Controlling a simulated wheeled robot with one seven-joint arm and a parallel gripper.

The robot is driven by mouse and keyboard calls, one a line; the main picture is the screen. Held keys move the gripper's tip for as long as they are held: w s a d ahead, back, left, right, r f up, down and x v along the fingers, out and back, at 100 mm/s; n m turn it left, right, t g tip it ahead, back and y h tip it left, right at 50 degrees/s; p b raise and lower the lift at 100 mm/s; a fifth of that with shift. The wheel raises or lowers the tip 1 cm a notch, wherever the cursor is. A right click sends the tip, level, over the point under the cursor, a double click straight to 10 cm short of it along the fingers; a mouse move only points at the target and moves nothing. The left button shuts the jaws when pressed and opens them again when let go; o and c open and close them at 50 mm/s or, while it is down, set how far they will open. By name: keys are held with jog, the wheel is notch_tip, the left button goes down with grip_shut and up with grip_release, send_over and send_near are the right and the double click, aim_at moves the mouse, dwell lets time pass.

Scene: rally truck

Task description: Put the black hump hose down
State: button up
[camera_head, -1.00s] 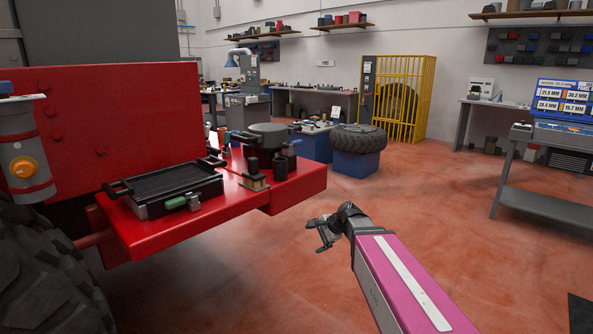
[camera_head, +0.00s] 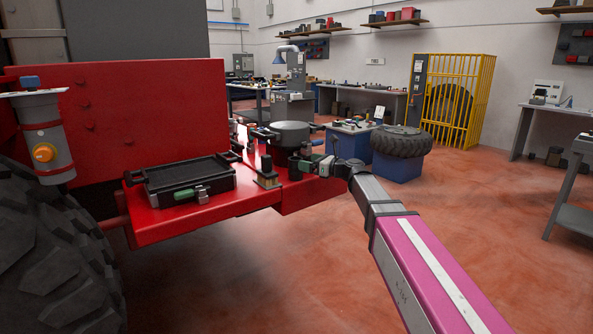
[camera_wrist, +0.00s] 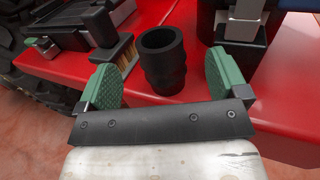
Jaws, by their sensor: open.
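The black hump hose (camera_wrist: 162,62) stands upright on the red truck deck (camera_head: 240,202), its open end facing up in the wrist view. My gripper (camera_wrist: 162,78) is open, with one green-padded finger on each side of the near part of the hose. A gap shows between the hose and each pad. In the head view my gripper (camera_head: 315,164) is at the deck's right end, and the hose beside it is small and partly hidden.
A black tray-topped case (camera_head: 187,180) and a brush (camera_head: 267,174) stand on the deck to the left. A tyre on a blue stand (camera_head: 402,167) is to the right. The floor in front is clear.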

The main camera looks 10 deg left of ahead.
aim_at(296, 168)
jog(key=x, duration=0.6)
jog(key=shift+a+f, duration=0.25)
jog(key=shift+f, duration=0.1)
jog(key=c, duration=1.1)
jog(key=shift+r, duration=0.1)
